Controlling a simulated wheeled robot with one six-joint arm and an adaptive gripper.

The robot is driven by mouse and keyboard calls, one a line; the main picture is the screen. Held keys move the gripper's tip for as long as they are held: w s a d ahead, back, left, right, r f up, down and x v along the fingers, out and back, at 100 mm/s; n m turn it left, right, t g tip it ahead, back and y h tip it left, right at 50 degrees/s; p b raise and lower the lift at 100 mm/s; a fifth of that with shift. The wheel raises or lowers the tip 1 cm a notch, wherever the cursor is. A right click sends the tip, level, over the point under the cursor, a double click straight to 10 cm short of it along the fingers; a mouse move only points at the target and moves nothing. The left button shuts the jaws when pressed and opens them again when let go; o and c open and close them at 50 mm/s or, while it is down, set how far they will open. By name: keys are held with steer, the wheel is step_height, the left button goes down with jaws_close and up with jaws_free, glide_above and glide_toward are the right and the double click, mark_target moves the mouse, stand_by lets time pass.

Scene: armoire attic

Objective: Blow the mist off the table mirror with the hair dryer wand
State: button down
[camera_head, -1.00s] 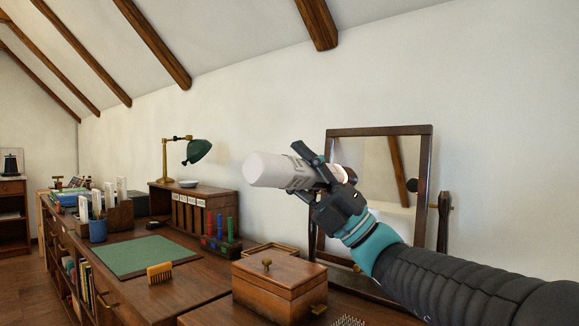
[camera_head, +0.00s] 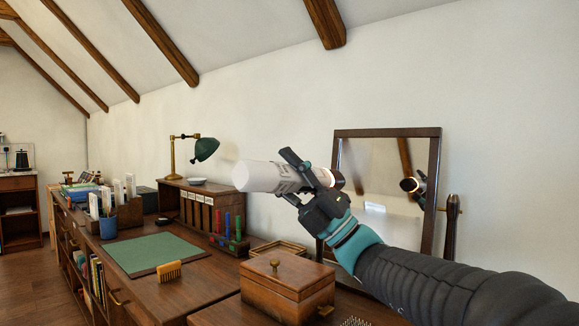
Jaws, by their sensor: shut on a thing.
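The hair dryer wand (camera_head: 258,177) is a white cylinder with a dark, copper-toned ring at its right end. My gripper (camera_head: 290,178) is shut around its middle and holds it above the desk. The wand's plain white end points left; its ringed end is towards the table mirror (camera_head: 436,165). The mirror has a dark wooden frame and stands tilted at the back right. Its glass (camera_head: 370,165) reflects a roof beam and part of the wand and gripper. The lower glass looks pale; I cannot tell how much is mist. My arm hides the mirror's lower part.
A wooden box (camera_head: 288,288) with a brass knob stands below the wand. A brush (camera_head: 355,321) shows at the bottom edge.

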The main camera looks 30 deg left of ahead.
mark_target(288, 192)
steer(key=shift+w+a+p, duration=0.15)
steer(key=shift+w+a, duration=0.1)
steer(key=shift+a, duration=0.6)
steer(key=shift+w+a+p, duration=0.1)
steer(key=shift+w+a, duration=0.15)
steer(key=shift+a, duration=0.6)
steer(key=shift+w+a+p, duration=0.15)
steer(key=shift+w+a, duration=0.1)
steer(key=shift+a, duration=0.6)
steer(key=s+d+f+b, duration=0.1)
steer(key=d+f+b, duration=0.3)
steer(key=f+b, duration=0.1)
steer(key=shift+s+d+f, duration=0.2)
steer(key=shift+d+f, duration=0.2)
steer(key=shift+f, duration=0.05)
steer(key=shift+d, duration=0.1)
